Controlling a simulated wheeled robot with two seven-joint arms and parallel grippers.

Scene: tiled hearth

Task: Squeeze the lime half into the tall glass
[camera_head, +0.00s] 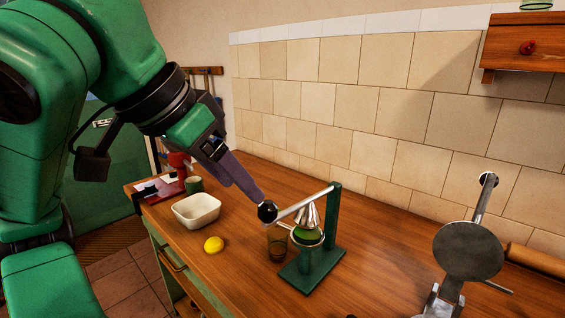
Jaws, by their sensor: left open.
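A dark green citrus press (334,215) stands on the wooden counter, with a metal cone (307,213) hanging above its cup. A green lime half (307,234) shows in the cup, under the raised cone. The metal lever (303,203) slopes down to the left and ends in a black knob (267,212). My right gripper is out of view.
A yellow lemon (213,244) and a white bowl (196,211) lie left of the glass. A metal device with a round plate (467,251) and a rolling pin (540,261) are at the right. The tiled wall (350,105) bounds the counter.

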